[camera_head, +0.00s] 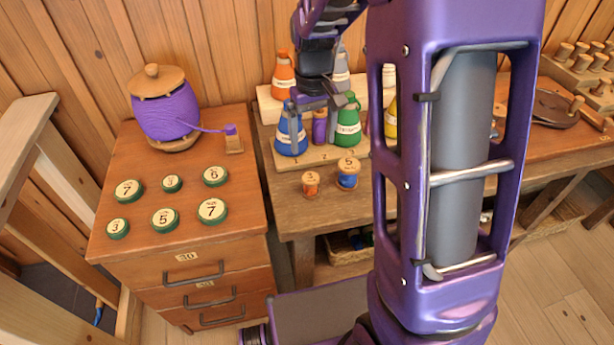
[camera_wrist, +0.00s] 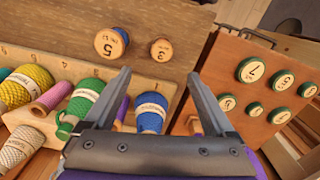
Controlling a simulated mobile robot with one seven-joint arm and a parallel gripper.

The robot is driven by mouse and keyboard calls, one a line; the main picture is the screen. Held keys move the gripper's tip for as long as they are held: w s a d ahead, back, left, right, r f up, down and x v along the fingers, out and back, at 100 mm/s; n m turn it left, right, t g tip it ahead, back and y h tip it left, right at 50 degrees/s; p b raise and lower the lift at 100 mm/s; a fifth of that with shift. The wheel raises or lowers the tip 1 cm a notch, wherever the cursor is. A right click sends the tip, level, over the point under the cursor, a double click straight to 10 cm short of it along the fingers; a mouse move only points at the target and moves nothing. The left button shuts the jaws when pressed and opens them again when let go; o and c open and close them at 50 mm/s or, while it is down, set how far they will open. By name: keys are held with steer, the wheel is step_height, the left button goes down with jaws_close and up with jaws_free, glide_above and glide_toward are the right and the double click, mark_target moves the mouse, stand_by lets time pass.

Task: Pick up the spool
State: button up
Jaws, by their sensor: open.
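Two small wooden-topped spools stand on the bench front: an orange one marked 3 (camera_head: 311,184) and a blue one marked 5 (camera_head: 348,176). In the wrist view the 5 spool (camera_wrist: 111,43) and the 3 spool (camera_wrist: 161,50) lie beyond my fingertips. A slim purple spool (camera_head: 320,128) stands in the rack between a blue cone (camera_head: 290,136) and a green cone (camera_head: 348,128). My gripper (camera_head: 316,103) is open over the rack. In the wrist view its fingers (camera_wrist: 159,78) are spread with nothing gripped; the blue cone (camera_wrist: 150,114) shows between them, and the purple spool is partly hidden.
A numbered rack (camera_head: 298,160) holds several thread cones. The left cabinet (camera_head: 140,250) bears a large purple spool (camera_head: 168,113) and several green numbered discs (camera_head: 165,220). A peg board (camera_head: 580,70) stands far right. My arm hides part of the bench.

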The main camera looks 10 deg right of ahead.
mark_target(311, 178)
step_height(311, 178, down, 9)
steer(key=shift+f+b, duration=0.2)
steer(key=shift+b, duration=0.45)
steer(key=shift+s+a+f+b, duration=0.1)
steer(key=shift+f+b, duration=0.15)
steer(key=shift+f, duration=1.15)
steer(key=shift+a+f+b, duration=0.1)
steer(key=shift+f+b, duration=0.1)
steer(key=shift+f, duration=1.15)
jaws_close()
